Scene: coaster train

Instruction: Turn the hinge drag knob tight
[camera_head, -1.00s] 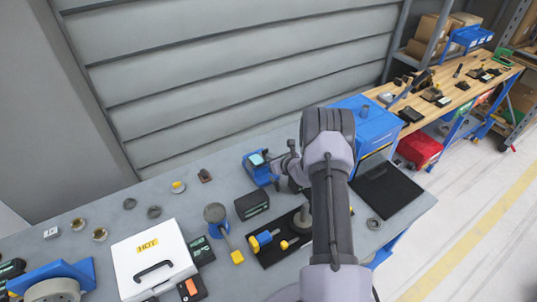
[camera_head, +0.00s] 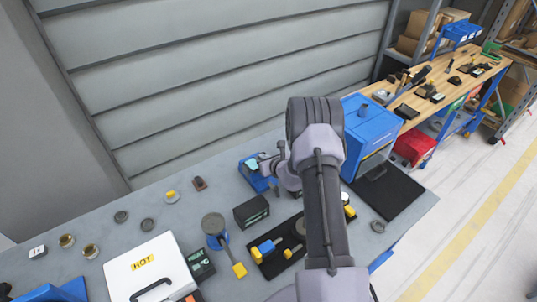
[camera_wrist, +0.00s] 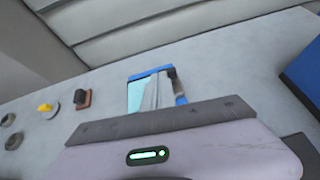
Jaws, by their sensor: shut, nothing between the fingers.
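A small blue device (camera_head: 249,167) with a pale teal screen stands on the grey bench, left of my arm. It shows in the wrist view as a blue frame (camera_wrist: 150,75) around a teal panel, with a small dark part at its upper right corner. I cannot tell whether that part is the hinge drag knob. My gripper (camera_head: 264,161) is at the device, partly in front of it; its fingers (camera_wrist: 153,92) are shut and empty and overlap the panel in the wrist view. I cannot tell whether they touch it.
A black box (camera_head: 251,211) and a black tray (camera_head: 268,268) with blue and yellow parts lie in front. A blue cabinet (camera_head: 371,130) stands right of my arm. A white case marked HOT (camera_head: 143,262) is at front left.

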